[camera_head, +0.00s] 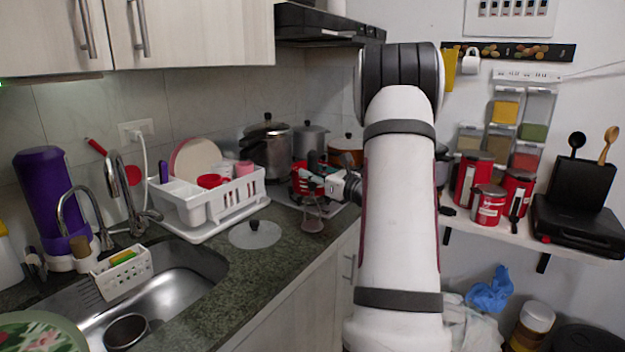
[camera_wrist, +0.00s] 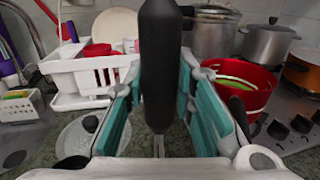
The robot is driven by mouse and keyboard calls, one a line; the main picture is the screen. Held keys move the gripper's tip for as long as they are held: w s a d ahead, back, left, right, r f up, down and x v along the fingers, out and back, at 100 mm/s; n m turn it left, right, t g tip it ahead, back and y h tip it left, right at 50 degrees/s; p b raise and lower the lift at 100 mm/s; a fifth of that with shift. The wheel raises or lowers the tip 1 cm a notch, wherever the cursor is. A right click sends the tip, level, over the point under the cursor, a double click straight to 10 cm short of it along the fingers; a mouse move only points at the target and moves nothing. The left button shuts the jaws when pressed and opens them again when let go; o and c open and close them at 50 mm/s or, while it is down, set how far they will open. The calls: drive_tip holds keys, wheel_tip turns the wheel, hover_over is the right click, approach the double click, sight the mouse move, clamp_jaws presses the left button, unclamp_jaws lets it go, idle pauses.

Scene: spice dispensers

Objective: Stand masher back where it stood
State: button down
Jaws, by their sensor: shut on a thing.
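My gripper (camera_head: 314,180) is over the counter in front of the stove. Its teal finger pads (camera_wrist: 160,105) stand on both sides of the masher's dark handle (camera_wrist: 160,65), which runs upright through the middle of the wrist view. In the head view, what appears to be the masher's lower end (camera_head: 312,224) hangs below my gripper, near the counter edge. I cannot tell whether it touches the counter. A red pot with green inside (camera_wrist: 240,85) is just right of the fingers in the wrist view.
A white dish rack (camera_head: 215,211) and a glass lid (camera_head: 255,235) are left of my gripper. Steel pots (camera_head: 268,150) and an orange pan (camera_head: 346,150) stand behind. The sink (camera_head: 170,290) is at front left. Dark counter (camera_head: 230,290) shows bare near the front edge.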

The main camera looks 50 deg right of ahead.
drive_tip(key=shift+f, duration=0.85)
drive_tip(key=c, duration=1.4)
unclamp_jaws()
drive_tip(key=shift+f, duration=0.1)
drive_tip(key=shift+o, duration=0.2)
